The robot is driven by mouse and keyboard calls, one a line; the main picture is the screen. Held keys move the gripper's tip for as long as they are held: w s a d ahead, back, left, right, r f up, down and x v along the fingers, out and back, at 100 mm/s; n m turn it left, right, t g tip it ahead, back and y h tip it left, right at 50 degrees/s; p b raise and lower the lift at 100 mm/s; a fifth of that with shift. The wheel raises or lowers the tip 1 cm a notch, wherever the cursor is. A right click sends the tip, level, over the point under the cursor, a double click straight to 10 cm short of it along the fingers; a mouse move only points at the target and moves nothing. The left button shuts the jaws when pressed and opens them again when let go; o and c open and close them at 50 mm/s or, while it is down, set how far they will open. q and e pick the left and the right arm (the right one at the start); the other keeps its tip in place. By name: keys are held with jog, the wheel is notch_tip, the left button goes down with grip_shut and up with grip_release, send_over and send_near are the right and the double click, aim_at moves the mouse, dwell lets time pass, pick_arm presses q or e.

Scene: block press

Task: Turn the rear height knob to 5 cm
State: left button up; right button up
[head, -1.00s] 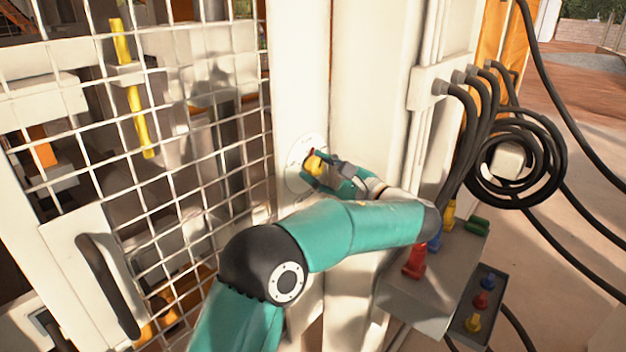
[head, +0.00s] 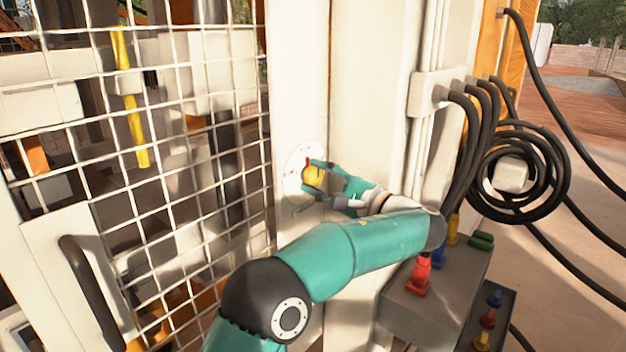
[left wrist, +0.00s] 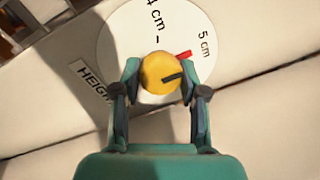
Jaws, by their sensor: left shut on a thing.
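The height knob (head: 312,176) is yellow with a red pointer, on a round white dial (head: 294,184) on the pale post. In the left wrist view the knob (left wrist: 158,72) sits between the two fingers of my left gripper (left wrist: 161,77), which is shut on it. The red pointer (left wrist: 184,54) points up and right, close to the direction of the "5 cm" label (left wrist: 204,46). The "4 cm" label is partly cut off at the top. In the head view my left gripper (head: 317,178) reaches the dial from the right. My right gripper is out of view.
A wire mesh guard (head: 190,130) with a dark handle (head: 92,290) stands left of the post. Black cables (head: 475,130) and a hose coil (head: 515,172) hang at the right. A grey box (head: 430,290) with coloured plugs stands below them.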

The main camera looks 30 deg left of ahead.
pick_arm(q)
jog(key=shift+d+f, duration=0.2)
jog(key=shift+f, duration=0.1)
jog(key=o, duration=1)
jog(key=shift+o, duration=0.6)
jog(key=shift+w+d+r, duration=0.1)
jog(key=shift+r, duration=0.05)
jog(key=s+d+f, duration=0.1)
jog(key=d, duration=1)
jog(key=shift+s+d, duration=0.15)
jog(key=shift+d, duration=0.2)
jog(key=shift+f, duration=0.1)
